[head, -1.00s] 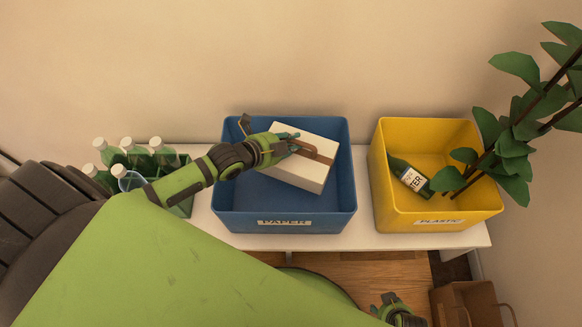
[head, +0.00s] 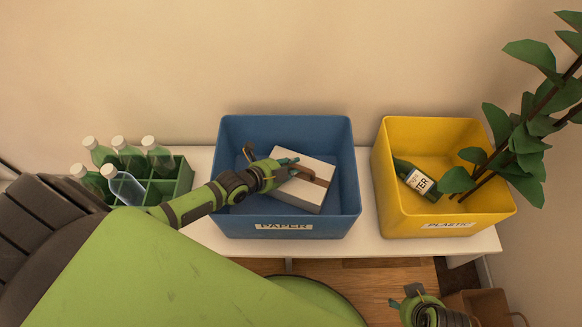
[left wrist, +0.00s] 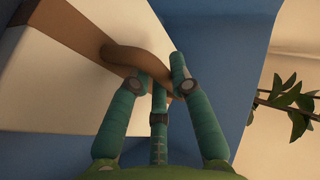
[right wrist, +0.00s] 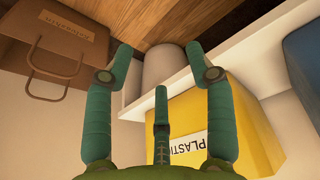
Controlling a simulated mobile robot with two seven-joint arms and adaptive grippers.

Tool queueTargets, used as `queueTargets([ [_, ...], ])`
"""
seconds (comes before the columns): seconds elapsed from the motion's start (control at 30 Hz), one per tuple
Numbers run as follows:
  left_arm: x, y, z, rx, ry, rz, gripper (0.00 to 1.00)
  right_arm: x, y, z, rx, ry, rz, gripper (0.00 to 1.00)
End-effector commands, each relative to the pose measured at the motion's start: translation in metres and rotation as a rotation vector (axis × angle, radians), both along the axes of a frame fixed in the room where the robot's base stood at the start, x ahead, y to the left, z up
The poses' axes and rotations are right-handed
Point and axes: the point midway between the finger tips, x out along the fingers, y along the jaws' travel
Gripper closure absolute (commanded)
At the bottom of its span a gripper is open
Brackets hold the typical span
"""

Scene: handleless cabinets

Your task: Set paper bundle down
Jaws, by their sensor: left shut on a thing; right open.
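The paper bundle (head: 302,193) is a white block with a brown band and a brown loop handle. It is inside the blue bin labelled PAPER (head: 233,150), tilted, at the bin's right side. I cannot tell whether it touches the bin floor. My left gripper (head: 288,168) is shut on the bundle's loop handle. In the left wrist view the fingers pinch the brown loop (left wrist: 140,60), with the bundle's white face (left wrist: 60,85) beside them. My right gripper (head: 400,302) is open and empty, low at the front right, below the shelf.
A yellow PLASTIC bin (head: 385,180) holding a green bottle (head: 415,180) stands right of the blue bin. A green crate (head: 183,180) with several bottles stands at the left. A plant (head: 525,140) leans in at the right. A brown paper bag (right wrist: 70,45) stands near my right gripper.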

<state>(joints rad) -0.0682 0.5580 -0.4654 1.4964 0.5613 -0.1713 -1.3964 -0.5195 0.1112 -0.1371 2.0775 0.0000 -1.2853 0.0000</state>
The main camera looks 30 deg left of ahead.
Motion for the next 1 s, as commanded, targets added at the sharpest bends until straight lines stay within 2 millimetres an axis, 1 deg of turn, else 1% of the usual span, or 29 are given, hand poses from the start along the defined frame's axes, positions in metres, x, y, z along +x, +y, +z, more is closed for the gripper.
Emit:
queueTargets([
  [0.17, 0.002, 0.000, 0.002, -0.003, -0.008, 0.001, 1.00, 0.000, 0.000, 0.002, -0.001, 0.001, 0.000, 0.45],
  [0.37, 0.002, 0.000, 0.000, -0.002, -0.007, 0.001, 1.00, 0.000, 0.000, 0.004, 0.000, -0.003, 0.000, 0.45],
  [0.4, 0.000, 0.000, -0.002, 0.001, 0.000, -0.001, 0.72, 0.001, 0.000, 0.006, 0.000, -0.005, -0.001, 0.45],
  [0.43, 0.000, 0.000, -0.002, 0.000, 0.000, 0.000, 0.60, 0.001, 0.000, 0.006, 0.000, -0.005, -0.001, 0.45],
  [0.47, 0.000, 0.000, -0.002, 0.000, 0.000, 0.000, 0.56, 0.001, 0.000, 0.005, 0.000, -0.005, -0.001, 0.45],
  [0.87, 0.000, 0.001, 0.000, 0.001, 0.001, 0.001, 0.56, 0.001, 0.000, 0.007, 0.000, -0.006, -0.001, 0.45],
  [0.9, -0.003, 0.002, 0.001, 0.003, 0.003, 0.001, 0.56, 0.001, 0.000, 0.005, 0.000, -0.006, -0.001, 0.45],
  [1.0, -0.012, 0.006, 0.007, 0.003, 0.004, 0.000, 0.56, -0.002, 0.000, -0.011, -0.001, 0.013, 0.003, 0.45],
])
